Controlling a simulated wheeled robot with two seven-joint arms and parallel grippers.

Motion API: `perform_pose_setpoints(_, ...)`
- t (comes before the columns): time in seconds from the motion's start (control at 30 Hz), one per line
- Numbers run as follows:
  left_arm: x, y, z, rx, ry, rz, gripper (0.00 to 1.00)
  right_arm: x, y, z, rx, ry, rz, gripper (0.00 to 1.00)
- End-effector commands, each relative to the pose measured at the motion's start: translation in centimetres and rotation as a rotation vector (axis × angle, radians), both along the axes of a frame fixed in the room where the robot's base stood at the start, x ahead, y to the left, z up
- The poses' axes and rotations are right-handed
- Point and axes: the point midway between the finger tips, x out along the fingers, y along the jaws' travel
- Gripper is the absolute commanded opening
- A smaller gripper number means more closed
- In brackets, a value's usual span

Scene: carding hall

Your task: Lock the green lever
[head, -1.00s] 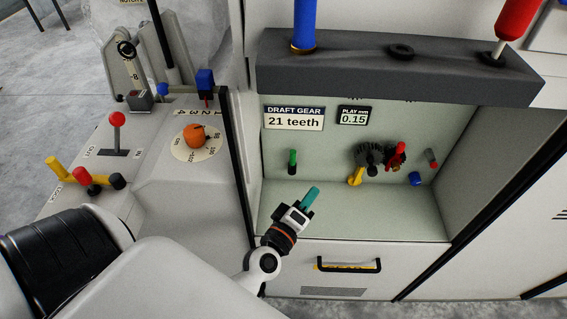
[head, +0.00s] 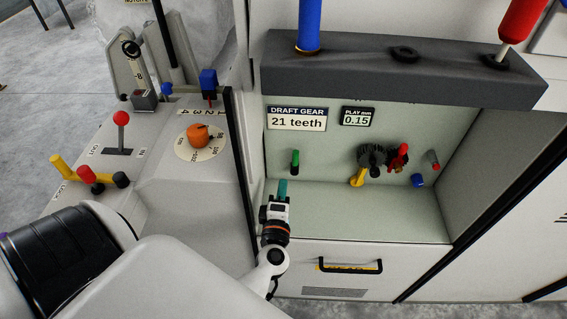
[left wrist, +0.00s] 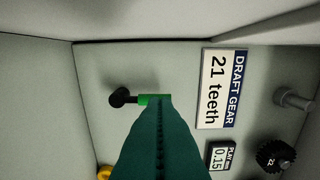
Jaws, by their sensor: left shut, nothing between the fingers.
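The green lever (head: 295,161) is a short green handle on the back wall of the open recess, below the draft gear sign. In the head view it stands about upright. In the left wrist view the green lever (left wrist: 153,99) shows with a black round pivot at its left, and its right end is partly hidden by my fingers. My left gripper (head: 282,186) is shut and empty, its teal fingers pointing up just below and in front of the lever. The left wrist view shows the shut fingers (left wrist: 160,140) overlapping the lever; I cannot tell whether they touch. My right gripper is not in view.
To the right on the same wall are a dark gear (head: 372,158), a yellow lever (head: 357,178), a red handle (head: 402,155) and a blue knob (head: 417,180). A grey ledge (head: 380,70) overhangs the recess. A drawer handle (head: 350,266) lies below.

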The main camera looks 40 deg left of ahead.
Motion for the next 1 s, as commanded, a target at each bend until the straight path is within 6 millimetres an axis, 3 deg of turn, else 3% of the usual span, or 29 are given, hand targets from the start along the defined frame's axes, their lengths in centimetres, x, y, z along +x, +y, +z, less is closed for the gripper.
perform_pose_setpoints(0.2, 3.7, 2.0, 0.3, 0.001, -0.003, -0.001, 0.0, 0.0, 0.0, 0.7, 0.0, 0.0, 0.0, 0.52)
perform_pose_setpoints(0.43, 6.6, 3.6, 0.1, 0.001, 0.0, -0.001, 0.0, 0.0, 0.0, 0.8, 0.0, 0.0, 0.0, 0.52)
perform_pose_setpoints(1.0, 7.5, 4.1, 0.1, 0.003, 0.001, -0.001, 0.0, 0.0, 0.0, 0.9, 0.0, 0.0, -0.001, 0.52)
